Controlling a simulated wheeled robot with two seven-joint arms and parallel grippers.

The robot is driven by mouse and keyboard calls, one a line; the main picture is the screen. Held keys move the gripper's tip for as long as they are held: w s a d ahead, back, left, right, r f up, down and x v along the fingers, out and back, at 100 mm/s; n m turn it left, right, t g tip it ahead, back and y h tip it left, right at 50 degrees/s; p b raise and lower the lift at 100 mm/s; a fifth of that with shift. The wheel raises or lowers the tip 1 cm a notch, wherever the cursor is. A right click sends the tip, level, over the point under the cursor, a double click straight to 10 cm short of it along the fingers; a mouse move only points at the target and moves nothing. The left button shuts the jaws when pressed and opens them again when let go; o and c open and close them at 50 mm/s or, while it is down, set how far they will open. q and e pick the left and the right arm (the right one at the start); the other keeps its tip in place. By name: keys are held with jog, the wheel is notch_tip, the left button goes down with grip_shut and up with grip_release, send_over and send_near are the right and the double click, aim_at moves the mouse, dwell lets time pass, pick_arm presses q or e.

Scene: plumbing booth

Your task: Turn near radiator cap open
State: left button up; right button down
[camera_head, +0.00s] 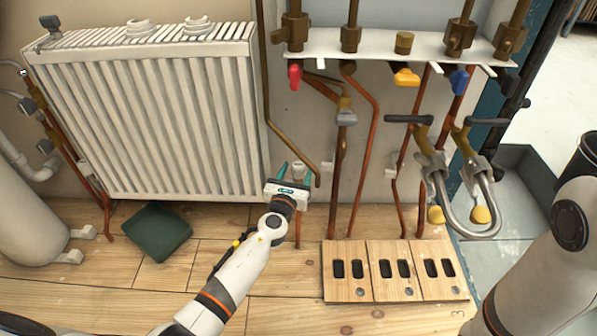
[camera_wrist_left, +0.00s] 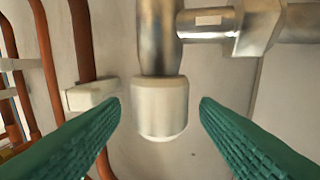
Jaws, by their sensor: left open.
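The near radiator cap (camera_wrist_left: 160,107) is a whitish cylinder at the end of a metal valve pipe (camera_wrist_left: 158,40). It sits between the two green fingers of my left gripper in the left wrist view (camera_wrist_left: 160,112), with a gap on each side. In the head view my left gripper (camera_head: 295,171) is open at the lower right corner of the white radiator (camera_head: 150,110). The cap shows there only as a small pale shape between the fingers. My right arm enters at the lower right of the head view; its gripper is not in view.
Copper pipes (camera_head: 372,150) run down the wall right of my left gripper, under a white shelf (camera_head: 390,45) with coloured valve handles. A wooden panel with slots (camera_head: 347,292) is below. A dark green tray (camera_head: 157,232) lies on the wooden floor.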

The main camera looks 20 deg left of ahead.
pick_arm(q)
jog(key=shift+w, duration=1.15)
jog(key=c, duration=1)
